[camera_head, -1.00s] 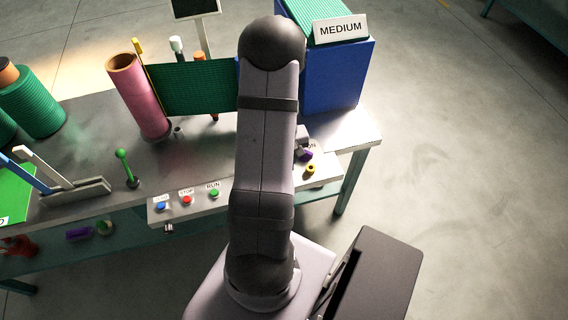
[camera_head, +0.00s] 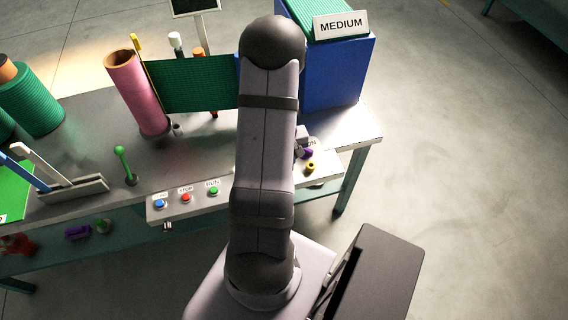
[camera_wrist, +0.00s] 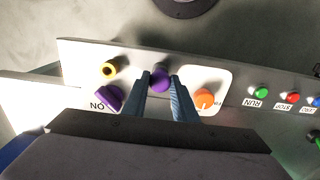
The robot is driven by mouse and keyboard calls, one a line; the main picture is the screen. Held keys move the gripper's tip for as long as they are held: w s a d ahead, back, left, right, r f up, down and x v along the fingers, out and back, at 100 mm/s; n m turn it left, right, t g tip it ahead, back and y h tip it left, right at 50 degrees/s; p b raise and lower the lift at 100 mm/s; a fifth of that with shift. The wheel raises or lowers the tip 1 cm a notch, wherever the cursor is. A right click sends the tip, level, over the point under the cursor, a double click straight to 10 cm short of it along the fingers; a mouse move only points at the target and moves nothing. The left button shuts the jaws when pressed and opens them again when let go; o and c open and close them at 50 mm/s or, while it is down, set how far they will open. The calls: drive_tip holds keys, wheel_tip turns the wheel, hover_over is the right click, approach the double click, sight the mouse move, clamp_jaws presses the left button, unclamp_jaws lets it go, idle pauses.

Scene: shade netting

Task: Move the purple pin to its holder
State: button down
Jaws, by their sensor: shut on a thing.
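In the wrist view, the purple pin (camera_wrist: 160,79) shows its rounded end between the two fingertips of my gripper (camera_wrist: 160,77). My gripper is shut on it, above the light front panel. A second purple piece (camera_wrist: 108,98), block-like and tilted, is on the panel to the left, beside the letters "ON". I cannot tell which thing is the pin's holder. In the head view my arm hides most of this area. Only a bit of purple (camera_head: 308,153) shows by the grey gripper end.
Green, red and blue buttons (camera_head: 186,197) line the panel. A blue box (camera_head: 338,75) marked MEDIUM and a pink roll (camera_head: 138,95) with green netting (camera_head: 193,88) stand behind.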

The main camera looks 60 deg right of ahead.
drive_tip(key=c, duration=1.4)
unclamp_jaws()
drive_tip(key=shift+f, duration=0.1)
drive_tip(key=shift+o, duration=0.2)
drive_tip(key=shift+r+b, duration=0.55)
drive_tip(key=shift+r, duration=3.15)
drive_tip(key=shift+m, duration=0.3)
